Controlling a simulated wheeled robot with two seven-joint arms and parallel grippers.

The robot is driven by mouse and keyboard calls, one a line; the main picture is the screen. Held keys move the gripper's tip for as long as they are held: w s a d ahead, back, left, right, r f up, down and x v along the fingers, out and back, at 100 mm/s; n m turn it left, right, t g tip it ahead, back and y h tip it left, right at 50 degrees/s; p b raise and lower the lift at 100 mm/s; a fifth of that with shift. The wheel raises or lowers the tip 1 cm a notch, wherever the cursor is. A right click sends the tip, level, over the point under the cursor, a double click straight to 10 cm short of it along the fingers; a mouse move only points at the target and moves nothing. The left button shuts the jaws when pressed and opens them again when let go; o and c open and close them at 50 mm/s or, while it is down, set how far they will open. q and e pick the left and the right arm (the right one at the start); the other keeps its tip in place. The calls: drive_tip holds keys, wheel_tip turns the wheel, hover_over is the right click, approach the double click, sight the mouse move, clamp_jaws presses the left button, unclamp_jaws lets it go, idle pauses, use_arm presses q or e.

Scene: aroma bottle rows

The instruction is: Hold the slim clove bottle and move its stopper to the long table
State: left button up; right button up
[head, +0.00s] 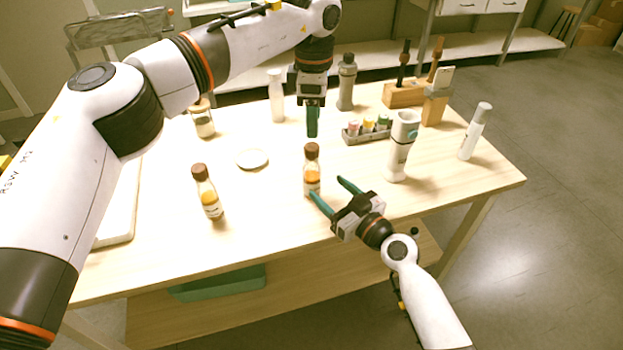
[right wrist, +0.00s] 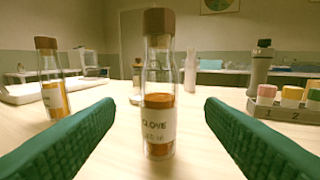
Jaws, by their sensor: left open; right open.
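The slim clove bottle (head: 311,172) stands upright near the table's front edge, clear glass with orange contents and a white label. In the right wrist view the bottle (right wrist: 158,90) stands ahead, between my open fingers, its label reading "CLOVE". Its brown stopper (head: 311,150) sits on top; it also shows in the right wrist view (right wrist: 159,22). My right gripper (head: 327,192) is open beside the bottle, low over the table, and holds nothing. My left gripper (head: 312,130) is open above the table behind the bottle, its fingers seen nearly edge-on. The long table (head: 260,205) is pale wood.
A similar brown-stoppered bottle (head: 207,192) stands to the left. A white round dish (head: 252,159) lies between. A white bottle (head: 276,97) and a grey bottle (head: 347,82) stand behind.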

sight(318, 181)
use_arm(q)
drive_tip(key=shift+w+a+f, duration=0.15)
drive_tip(key=shift+w+a, duration=0.1)
drive_tip(key=shift+w, duration=0.05)
use_arm(e)
drive_tip(key=x, duration=0.5)
drive_tip(key=shift+w+a, duration=0.15)
use_arm(q)
drive_tip(key=shift+s+d, duration=0.15)
use_arm(e)
drive_tip(key=shift+w+a, duration=0.35)
drive_tip(key=shift+w, duration=0.1)
drive_tip(key=shift+w+a, duration=0.2)
drive_tip(key=shift+w, duration=0.1)
